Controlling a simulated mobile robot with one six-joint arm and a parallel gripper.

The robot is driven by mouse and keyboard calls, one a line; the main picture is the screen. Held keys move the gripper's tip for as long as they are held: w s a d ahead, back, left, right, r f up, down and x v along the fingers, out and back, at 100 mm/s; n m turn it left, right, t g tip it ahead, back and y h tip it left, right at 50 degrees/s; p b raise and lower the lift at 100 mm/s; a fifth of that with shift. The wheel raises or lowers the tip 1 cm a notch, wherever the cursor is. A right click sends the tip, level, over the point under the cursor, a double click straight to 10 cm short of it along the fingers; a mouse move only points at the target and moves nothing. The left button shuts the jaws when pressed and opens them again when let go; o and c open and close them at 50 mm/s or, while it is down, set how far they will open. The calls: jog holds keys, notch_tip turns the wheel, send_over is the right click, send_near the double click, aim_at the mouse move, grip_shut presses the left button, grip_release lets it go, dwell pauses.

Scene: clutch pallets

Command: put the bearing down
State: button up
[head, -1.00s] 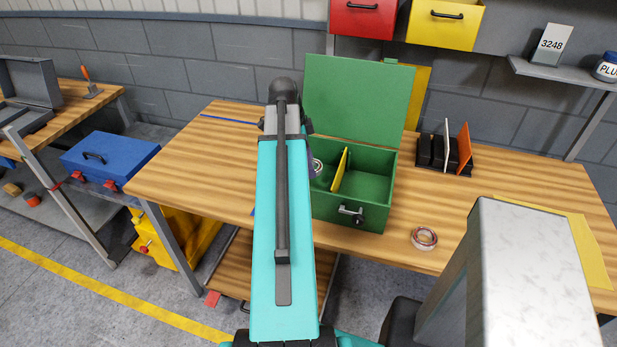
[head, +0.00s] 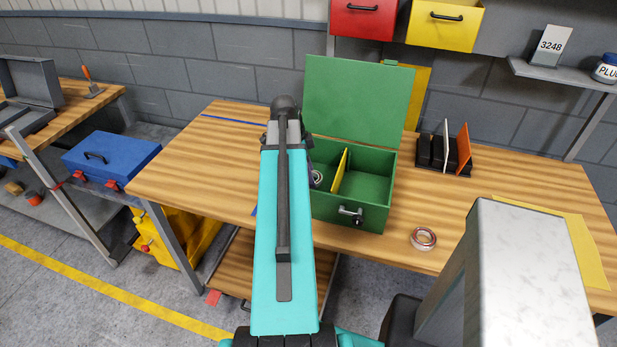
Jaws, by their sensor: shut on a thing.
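A metal ring bearing (head: 317,178) shows just right of my arm, at the left compartment of the open green box (head: 350,212). My gripper (head: 311,172) is mostly hidden behind my arm; only a dark edge of it shows beside this bearing. It is shut on the bearing. Whether the bearing touches the box floor cannot be told. A yellow divider (head: 340,170) stands right of it, and the right compartment looks empty. A second bearing (head: 423,238), with a reddish ring, lies flat on the wooden bench right of the box.
The green lid (head: 358,100) stands open at the back of the box. A black rack (head: 437,158) with upright plates stands on the bench (head: 190,175) to the right. The bench left of my arm is mostly clear. A grey block-like shape (head: 530,260) fills the right front.

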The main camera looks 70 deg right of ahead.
jog(key=shift+f, duration=1)
jog(key=shift+f, duration=0.1)
jog(key=o, duration=1.3)
jog(key=b+v, duration=0.2)
jog(key=v, duration=1)
jog(key=shift+w, duration=0.1)
